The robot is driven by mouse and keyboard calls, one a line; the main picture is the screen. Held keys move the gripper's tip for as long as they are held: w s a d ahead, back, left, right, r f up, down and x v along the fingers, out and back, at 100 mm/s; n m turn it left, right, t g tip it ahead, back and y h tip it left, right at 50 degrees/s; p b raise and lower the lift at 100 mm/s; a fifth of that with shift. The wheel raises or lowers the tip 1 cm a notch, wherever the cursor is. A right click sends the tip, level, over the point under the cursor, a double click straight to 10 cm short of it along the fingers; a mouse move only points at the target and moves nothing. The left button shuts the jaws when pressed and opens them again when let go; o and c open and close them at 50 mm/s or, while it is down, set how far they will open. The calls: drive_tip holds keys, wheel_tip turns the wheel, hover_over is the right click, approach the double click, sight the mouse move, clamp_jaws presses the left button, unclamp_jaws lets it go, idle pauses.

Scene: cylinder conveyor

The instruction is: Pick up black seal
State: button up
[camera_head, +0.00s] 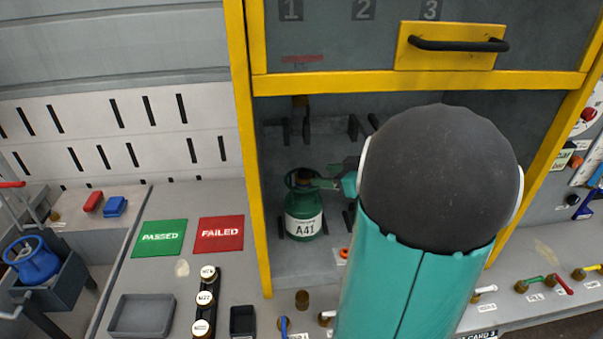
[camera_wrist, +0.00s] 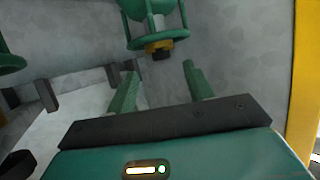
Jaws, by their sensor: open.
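A green gas cylinder (camera_head: 304,222) labelled A41 stands upright in the yellow-framed cabinet in the head view. Its collar and brass valve (camera_wrist: 158,44) show at the top of the wrist view. A small dark piece (camera_wrist: 161,56) sits at the end of the valve; it may be the black seal, but I cannot tell for sure. My gripper (camera_wrist: 160,70) is open, with its two green fingers pointing at the valve and nothing between them. In the head view my gripper (camera_head: 326,182) is just right of the cylinder's collar, partly hidden by my arm.
The cabinet's yellow frame (camera_head: 251,160) and raised door with black handle (camera_head: 458,45) border the opening. Black brackets (camera_head: 306,130) stick out of its back wall. PASSED (camera_head: 159,238) and FAILED (camera_head: 219,234) pads, a grey tray (camera_head: 141,315) and capped items (camera_head: 205,298) lie left.

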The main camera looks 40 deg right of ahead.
sight(308, 173)
drive_tip(key=x, duration=0.5)
drive_tip(key=shift+w+a, duration=0.1)
drive_tip(key=shift+w, duration=0.35)
drive_tip(key=shift+s, duration=0.1)
clamp_jaws()
